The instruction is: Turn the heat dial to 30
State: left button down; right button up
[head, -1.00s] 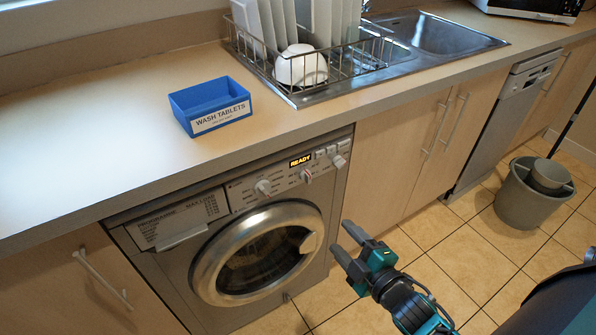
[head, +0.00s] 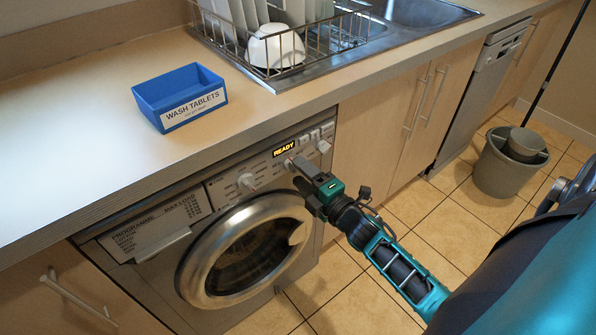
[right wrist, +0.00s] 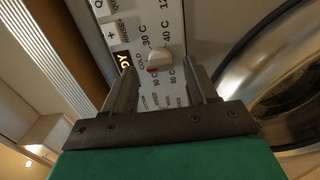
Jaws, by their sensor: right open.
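The heat dial (right wrist: 159,57) is a small pale knob with a reddish edge on the washing machine's panel, in the right wrist view. Printed around it are COLD, 30 C, 40 C, 60 C and other marks. I cannot tell for sure which mark it points to. My right gripper (right wrist: 161,75) is open, one finger on each side of the dial, not closed on it. In the head view the right gripper (head: 297,169) is at the panel and largely hides this dial. My left gripper is not in view.
The washing machine (head: 190,285) has a lit READY display (head: 284,149), another knob (head: 246,181) to the left and one (head: 324,146) to the right. The worktop (head: 60,170) overhangs above the panel. A blue wash tablets box (head: 180,92) stands on it.

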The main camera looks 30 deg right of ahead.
jog(key=shift+w+a, duration=0.1)
jog(key=shift+w, duration=0.9)
jog(key=c, duration=1.1)
